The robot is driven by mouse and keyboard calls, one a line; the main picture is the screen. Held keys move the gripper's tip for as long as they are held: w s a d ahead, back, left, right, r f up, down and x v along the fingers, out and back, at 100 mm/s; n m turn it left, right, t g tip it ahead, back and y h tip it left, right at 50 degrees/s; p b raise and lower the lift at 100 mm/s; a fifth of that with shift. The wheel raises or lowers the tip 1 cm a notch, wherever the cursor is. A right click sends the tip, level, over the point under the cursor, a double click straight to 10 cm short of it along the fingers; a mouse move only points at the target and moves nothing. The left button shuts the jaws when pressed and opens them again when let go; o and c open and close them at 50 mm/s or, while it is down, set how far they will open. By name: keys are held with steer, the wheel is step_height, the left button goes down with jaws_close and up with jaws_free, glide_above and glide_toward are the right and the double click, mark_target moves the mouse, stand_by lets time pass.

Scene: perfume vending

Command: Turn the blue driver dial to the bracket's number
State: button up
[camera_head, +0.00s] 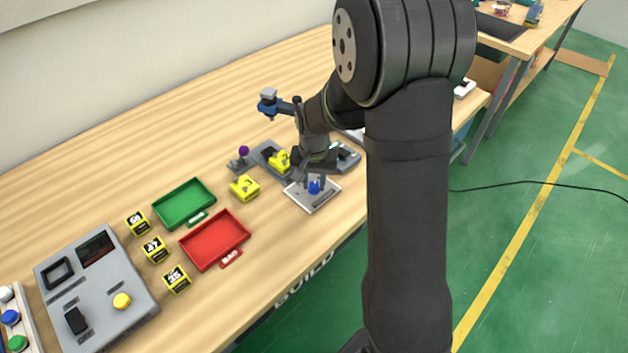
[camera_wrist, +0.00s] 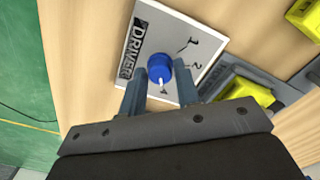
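The blue driver dial (camera_wrist: 160,67) stands on a pale plate (camera_wrist: 143,30) lettered "DRIVER", with marks 1 and 2 legible and another mark partly hidden. Its white pointer faces the gripper side of the wrist view, away from the 1. In the head view the dial (camera_head: 315,187) shows small below my gripper (camera_head: 311,180). In the wrist view my gripper (camera_wrist: 159,76) is open, its fingers on either side of the dial; contact is unclear. A yellow numbered block (camera_head: 280,161) sits at the grey bracket (camera_head: 263,150); its number looks like a 2, but is small.
Another yellow block (camera_head: 245,187) lies left of the dial plate. A purple-topped knob (camera_head: 243,151) and a blue-grey clamp-like device (camera_head: 270,104) stand behind. Green (camera_head: 184,204) and red (camera_head: 215,239) trays and a grey console (camera_head: 95,285) are further left. The table's front edge is close to the plate.

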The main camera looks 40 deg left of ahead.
steer(key=c, duration=0.5)
steer(key=shift+n, duration=0.4)
steer(key=n, duration=0.5)
steer(key=shift+n, duration=0.3)
steer(key=n, duration=0.4)
steer(key=shift+n, duration=0.3)
steer(key=n, duration=0.4)
steer(key=shift+n, duration=0.6)
steer(key=o, duration=1)
